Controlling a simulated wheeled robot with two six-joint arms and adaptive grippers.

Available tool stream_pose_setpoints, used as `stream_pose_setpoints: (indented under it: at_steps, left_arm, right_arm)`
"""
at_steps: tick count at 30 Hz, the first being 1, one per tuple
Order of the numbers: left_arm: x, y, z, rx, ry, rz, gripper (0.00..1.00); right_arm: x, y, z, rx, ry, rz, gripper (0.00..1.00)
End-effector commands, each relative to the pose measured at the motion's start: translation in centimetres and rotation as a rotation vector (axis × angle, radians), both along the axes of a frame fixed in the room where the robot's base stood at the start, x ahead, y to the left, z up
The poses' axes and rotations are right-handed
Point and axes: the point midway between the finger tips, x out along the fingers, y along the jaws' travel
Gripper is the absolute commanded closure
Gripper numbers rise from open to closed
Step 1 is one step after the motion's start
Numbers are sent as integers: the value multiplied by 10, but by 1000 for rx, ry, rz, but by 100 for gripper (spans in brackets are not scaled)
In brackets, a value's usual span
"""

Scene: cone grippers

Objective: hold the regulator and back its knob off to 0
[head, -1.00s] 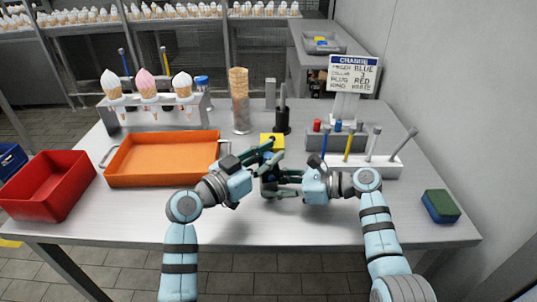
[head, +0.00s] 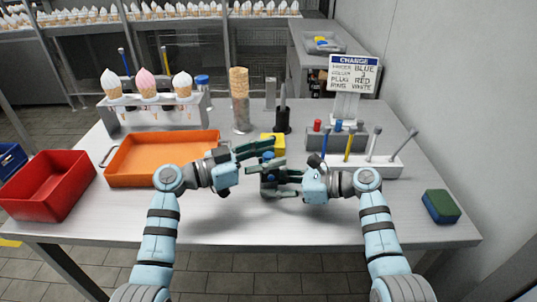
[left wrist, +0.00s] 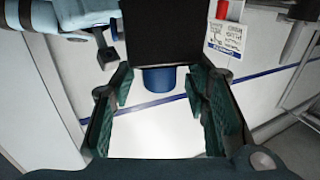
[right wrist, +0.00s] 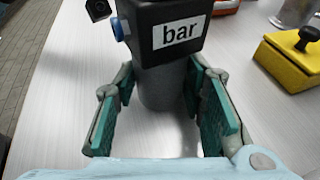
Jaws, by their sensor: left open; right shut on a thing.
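The regulator (head: 269,184) is upright above the table, a dark block with a "bar" label (right wrist: 181,33) over a grey cylindrical body (right wrist: 163,88) in the right wrist view. My right gripper (head: 286,181) is shut on that grey body from the right. The regulator's blue knob (left wrist: 158,79) sticks out below the dark block in the left wrist view. My left gripper (head: 258,158) is open, to the left of the regulator. Its fingers stand to either side of the knob in the left wrist view, with gaps and no visible contact. The knob's reading cannot be read.
A yellow block (head: 279,144) stands just behind the regulator. An orange tray (head: 150,178) and a red bin (head: 45,190) are at left. A white rack with several rods (head: 385,166) is behind right, a blue-green sponge (head: 440,206) at far right. The front table is clear.

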Motion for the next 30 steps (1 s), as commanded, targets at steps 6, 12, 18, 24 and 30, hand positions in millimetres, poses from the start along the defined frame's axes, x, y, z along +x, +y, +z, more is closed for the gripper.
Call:
stream_pose_setpoints:
  at_steps: [6, 12, 18, 24, 30]
  left_arm:
    - [-7, 18, -1, 3, -1, 3, 58]
    - [-29, 69, -2, 6, 1, 3, 58]
    - [-45, 105, -1, 3, 1, 2, 58]
    - [-48, 111, 0, 0, 0, 0, 58]
    - [-48, 110, 0, 0, 0, 0, 58]
  right_arm:
    - [0, 0, 0, 0, 0, 0, 78]
    - [0, 0, 0, 0, 0, 0, 78]
    - [0, 0, 0, 0, 0, 0, 78]
    - [0, 0, 0, 0, 0, 0, 78]
    - [0, 0, 0, 0, 0, 0, 78]
